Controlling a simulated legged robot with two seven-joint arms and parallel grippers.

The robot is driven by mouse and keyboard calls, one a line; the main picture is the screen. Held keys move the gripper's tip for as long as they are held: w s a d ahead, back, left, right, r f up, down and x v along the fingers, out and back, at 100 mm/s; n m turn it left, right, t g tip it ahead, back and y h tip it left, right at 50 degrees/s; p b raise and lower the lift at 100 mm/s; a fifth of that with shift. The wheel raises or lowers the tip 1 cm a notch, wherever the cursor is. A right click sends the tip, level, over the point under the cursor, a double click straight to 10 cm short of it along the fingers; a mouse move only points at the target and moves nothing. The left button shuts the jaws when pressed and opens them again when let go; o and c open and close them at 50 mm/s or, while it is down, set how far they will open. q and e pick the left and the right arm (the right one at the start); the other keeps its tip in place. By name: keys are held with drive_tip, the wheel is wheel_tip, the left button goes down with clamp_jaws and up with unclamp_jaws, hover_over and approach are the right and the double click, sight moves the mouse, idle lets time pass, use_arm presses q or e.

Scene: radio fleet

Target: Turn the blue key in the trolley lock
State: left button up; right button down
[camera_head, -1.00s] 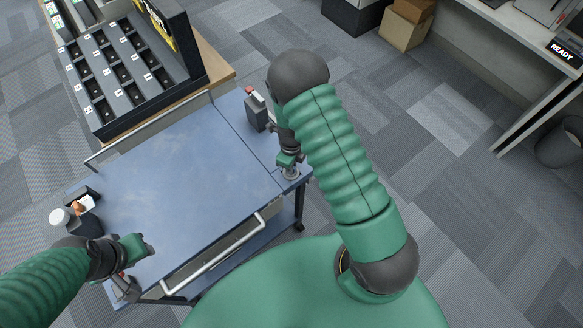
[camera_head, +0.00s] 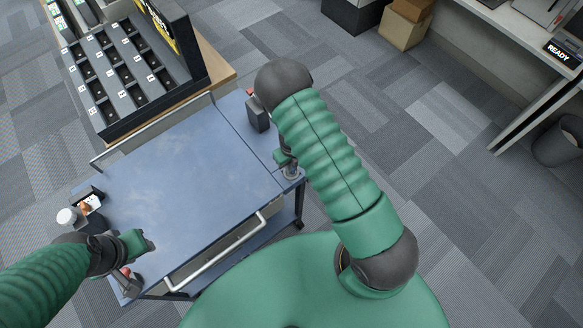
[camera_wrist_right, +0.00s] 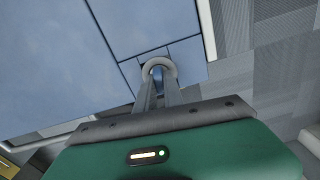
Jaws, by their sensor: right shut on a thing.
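The blue trolley (camera_head: 180,185) stands in front of me. In the wrist view, the lock is a round grey ring (camera_wrist_right: 173,66) at the corner of the trolley top. A small blue piece, seemingly the key (camera_wrist_right: 158,73), shows inside the ring between my fingertips. My right gripper (camera_wrist_right: 157,82) is shut on it, pointing into the ring. In the head view my right gripper (camera_head: 290,171) is at the trolley's right corner, where the fingers mostly hide the key. My left gripper (camera_head: 146,243) is over the trolley's near left corner; its finger gap is unclear.
A white-lidded cup (camera_head: 68,217) and small dark box (camera_head: 88,199) are at the left end. A slotted rack (camera_head: 125,70) stands behind.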

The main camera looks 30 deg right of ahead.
drive_tip(key=c, duration=1.4)
unclamp_jaws()
wheel_tip(320, 180, up, 17)
drive_tip(key=shift+f, duration=0.15)
